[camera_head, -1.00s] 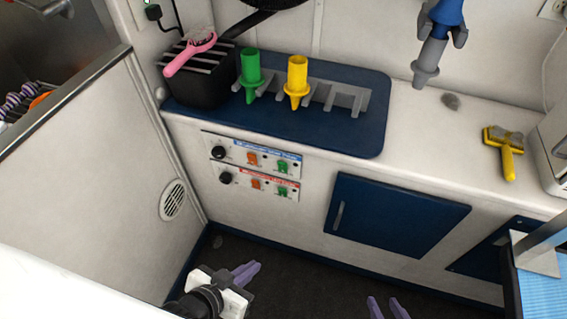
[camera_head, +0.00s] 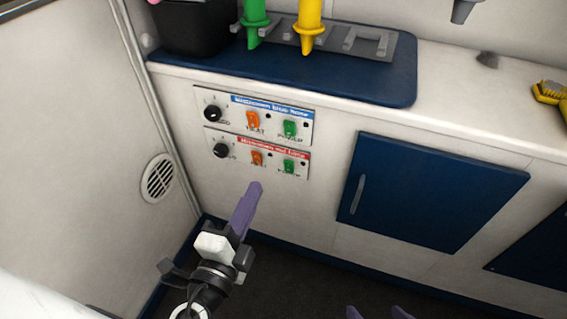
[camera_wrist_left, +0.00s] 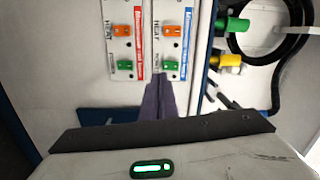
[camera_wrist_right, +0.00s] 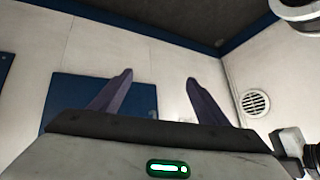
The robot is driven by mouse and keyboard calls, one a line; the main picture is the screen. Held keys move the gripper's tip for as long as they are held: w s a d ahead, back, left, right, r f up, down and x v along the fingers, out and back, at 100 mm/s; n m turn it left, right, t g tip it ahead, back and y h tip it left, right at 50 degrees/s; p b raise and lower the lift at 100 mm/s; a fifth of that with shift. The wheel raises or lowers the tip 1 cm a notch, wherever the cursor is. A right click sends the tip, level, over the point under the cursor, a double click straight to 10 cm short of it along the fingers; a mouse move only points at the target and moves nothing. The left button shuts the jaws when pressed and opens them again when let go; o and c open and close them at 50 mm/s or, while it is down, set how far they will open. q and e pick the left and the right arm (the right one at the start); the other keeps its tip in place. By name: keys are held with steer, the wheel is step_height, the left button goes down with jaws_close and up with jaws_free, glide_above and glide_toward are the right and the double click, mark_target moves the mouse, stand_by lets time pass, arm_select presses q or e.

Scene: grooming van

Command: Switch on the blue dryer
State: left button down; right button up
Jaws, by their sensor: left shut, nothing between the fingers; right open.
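The upper control panel (camera_head: 222,99), with a blue label, has a black knob (camera_head: 212,113), an orange heat switch (camera_head: 253,122) and a green power switch (camera_head: 290,128). The red-labelled panel (camera_head: 210,137) sits just below it. In the left wrist view the blue-labelled panel's green switch (camera_wrist_left: 172,66) lies just beyond my left fingertips. My left gripper (camera_head: 254,190) is shut and empty, pointing up below the panels, apparently apart from them. My right gripper (camera_head: 377,312) is open and empty, low in the head view; its spread fingers show in the right wrist view (camera_wrist_right: 158,80). The blue dryer's body is not visible.
A blue cabinet door (camera_head: 430,195) with a handle is right of the panels. A green nozzle (camera_head: 254,20) and a yellow nozzle (camera_head: 310,25) stand in the counter rack above. A vent (camera_head: 158,178) is on the left wall. Dark floor lies below.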

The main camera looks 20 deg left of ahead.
arm_select(q)
steer(key=shift+d+r+m+t+h+b, duration=0.55)
steer(key=shift+d+r+m+t, duration=0.25)
steer(key=shift+m, duration=0.4)
arm_select(e)
steer(key=shift+a+f, duration=0.3)
steer(key=shift+f, duration=0.35)
arm_select(q)
steer(key=shift+a+r, duration=0.1)
steer(key=p, duration=0.3)
glide_toward(289, 126)
steer(key=w, duration=0.2)
steer(key=w+r, duration=0.1)
steer(key=w, duration=0.2)
steer(key=shift+w, duration=0.7)
arm_select(e)
steer(key=shift+s+d+r+m+t, duration=0.2)
steer(key=shift+d+r+m+t, duration=0.25)
steer(key=shift+d+r, duration=0.45)
steer(key=shift+a+r, duration=0.1)
